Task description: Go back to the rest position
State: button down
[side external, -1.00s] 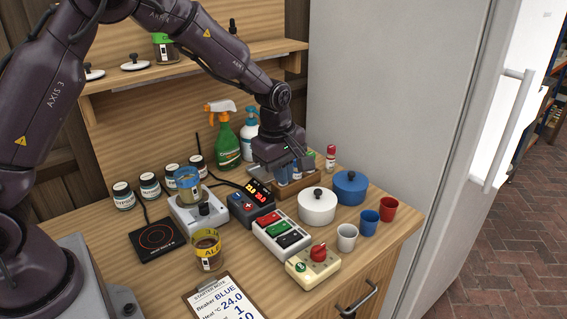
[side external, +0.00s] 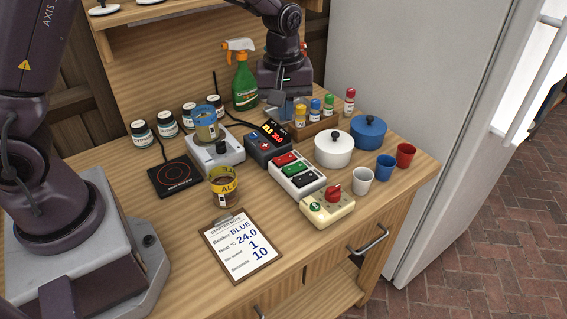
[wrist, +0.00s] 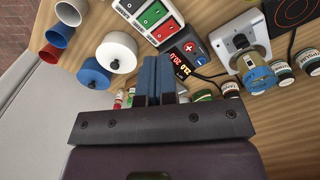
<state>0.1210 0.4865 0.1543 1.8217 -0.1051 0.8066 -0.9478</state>
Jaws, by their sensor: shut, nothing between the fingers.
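My gripper (side external: 284,107) is at the back of the counter, above the wooden rack and beside the green spray bottle (side external: 245,82). In the wrist view its two blue fingers (wrist: 158,80) are together with nothing between them. A blue-banded beaker (side external: 205,124) stands on the white stirrer (side external: 229,155). A yellow-banded beaker (side external: 224,188) stands on the bare counter in front of it. The upper part of my arm is cut off by the top of the side view.
A wooden rack (side external: 312,129) holds small coloured-cap bottles below my gripper. A white pot (side external: 333,151), a blue pot (side external: 368,133) and three cups stand to the right. A black hotplate (side external: 177,177) and several jars are left. A clipboard (side external: 241,250) lies in front.

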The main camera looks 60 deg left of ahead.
jog(key=s+r+m+t, duration=0.2)
jog(key=s+r+m, duration=0.4)
jog(key=s+r, duration=0.2)
jog(key=s+r+m+t, duration=0.3)
jog(key=s+r+m, duration=0.2)
jog(key=s, duration=0.8)
jog(key=shift+s+r+m, duration=0.2)
jog(key=shift+r+m, duration=0.2)
jog(key=shift+r, duration=1)
